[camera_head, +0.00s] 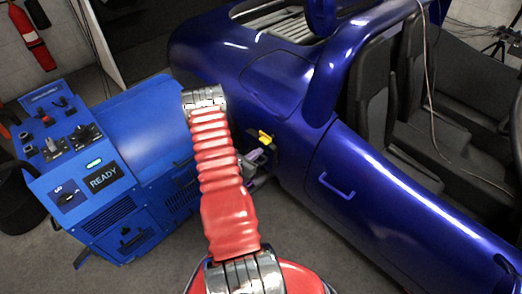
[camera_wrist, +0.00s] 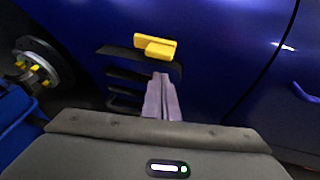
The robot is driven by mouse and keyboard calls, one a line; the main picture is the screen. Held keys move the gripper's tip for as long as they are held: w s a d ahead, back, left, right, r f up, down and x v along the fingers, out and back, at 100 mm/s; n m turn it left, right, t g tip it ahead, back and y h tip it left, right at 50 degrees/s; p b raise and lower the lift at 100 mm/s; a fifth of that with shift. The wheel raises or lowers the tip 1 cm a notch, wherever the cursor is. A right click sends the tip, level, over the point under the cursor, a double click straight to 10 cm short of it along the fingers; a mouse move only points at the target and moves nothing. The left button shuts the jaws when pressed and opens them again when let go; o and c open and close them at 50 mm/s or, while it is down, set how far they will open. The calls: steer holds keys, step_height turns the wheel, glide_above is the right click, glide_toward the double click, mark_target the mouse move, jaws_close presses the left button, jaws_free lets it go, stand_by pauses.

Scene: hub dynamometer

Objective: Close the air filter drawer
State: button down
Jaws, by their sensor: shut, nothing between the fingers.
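What looks like the air filter drawer is a dark, flat piece (camera_wrist: 112,51) at a slatted black vent in the blue car's side. A yellow block-like handle (camera_wrist: 155,46) sits on it and also shows in the head view (camera_head: 265,136). The dark piece seems to stand out from the body; how far I cannot tell. My gripper (camera_wrist: 160,77) is shut and empty, its grey-purple fingers just below the yellow handle in the picture. Whether they touch the drawer is unclear. In the head view my gripper (camera_head: 256,155) is partly hidden by my red arm.
The blue car (camera_head: 290,110) fills the right side, with a door handle (camera_head: 337,187) to the right of the vent. A blue dynamometer cabinet (camera_head: 95,165) with a READY display stands left. A wheel hub (camera_wrist: 38,65) lies left of the vent. Grey floor (camera_head: 300,265) is open in front.

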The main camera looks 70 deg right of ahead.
steer(key=v, duration=0.9)
steer(key=shift+a, duration=0.2)
steer(key=shift+r, duration=0.1)
steer(key=w+a+r+m+g+y, duration=0.1)
steer(key=w+a+r+m, duration=0.2)
steer(key=r, duration=0.6)
steer(key=w+a+r+m+y, duration=0.1)
steer(key=w+a+r+m, duration=0.15)
steer(key=a+r, duration=0.45)
steer(key=w+a+r+m+g+y, duration=0.15)
steer(key=r+m, duration=0.25)
steer(key=r, duration=0.6)
steer(key=a+r+m+t+y, duration=0.1)
steer(key=a+r+t+y, duration=0.2)
steer(key=a, duration=1)
steer(key=a+r+m+t+y, duration=0.2)
steer(key=a+r+t, duration=0.3)
steer(key=a+r, duration=0.4)
steer(key=a+r+m+t+y, duration=0.2)
steer(key=a+r+t+y, duration=0.2)
steer(key=a, duration=1.4)
step_height(320, 180, up, 2)
steer(key=shift+s+a+r+y, duration=0.15)
steer(key=shift+a+y, duration=0.05)
steer(key=shift+y, duration=0.35)
